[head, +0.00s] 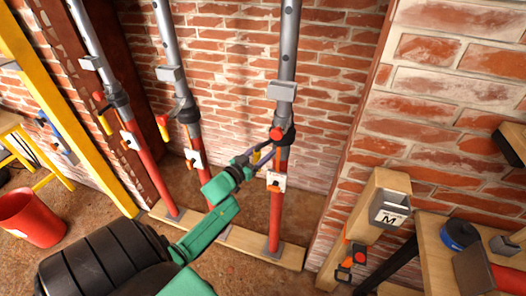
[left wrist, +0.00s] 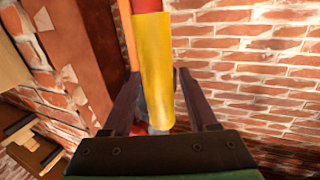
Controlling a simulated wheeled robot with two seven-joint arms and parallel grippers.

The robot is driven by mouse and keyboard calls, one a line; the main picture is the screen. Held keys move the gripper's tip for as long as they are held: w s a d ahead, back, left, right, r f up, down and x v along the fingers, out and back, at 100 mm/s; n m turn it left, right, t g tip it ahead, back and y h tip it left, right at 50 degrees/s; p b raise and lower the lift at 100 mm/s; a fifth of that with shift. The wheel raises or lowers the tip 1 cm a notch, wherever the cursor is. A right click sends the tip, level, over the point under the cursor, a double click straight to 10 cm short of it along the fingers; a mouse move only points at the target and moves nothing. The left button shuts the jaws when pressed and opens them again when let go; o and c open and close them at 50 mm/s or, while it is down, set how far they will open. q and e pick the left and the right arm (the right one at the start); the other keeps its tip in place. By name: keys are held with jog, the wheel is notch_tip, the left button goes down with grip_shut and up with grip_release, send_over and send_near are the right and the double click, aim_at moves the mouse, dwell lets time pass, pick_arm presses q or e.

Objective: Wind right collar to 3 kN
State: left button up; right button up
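The right prop has a grey upper tube (head: 289,45), a dark collar (head: 282,135) with a red knob, and a red lower tube (head: 275,225). A white plate (head: 276,181) with an orange part sits below the collar; I cannot read any load on it. My left gripper (head: 262,155) is at the right prop just below the collar. In the left wrist view, a yellow handle grip (left wrist: 155,65) stands between the two fingers (left wrist: 157,90). The fingers look apart, with a small gap on the right side. My right gripper is not in view.
A middle prop (head: 183,100) and a left prop (head: 112,90) stand to the left on a timber sole plate (head: 232,238). A red bucket (head: 32,218) is at far left. A timber post (head: 378,195) with a grey box marked M and a bench (head: 440,240) stand right.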

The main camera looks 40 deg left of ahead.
pick_arm(q)
grip_shut()
dwell(1.2)
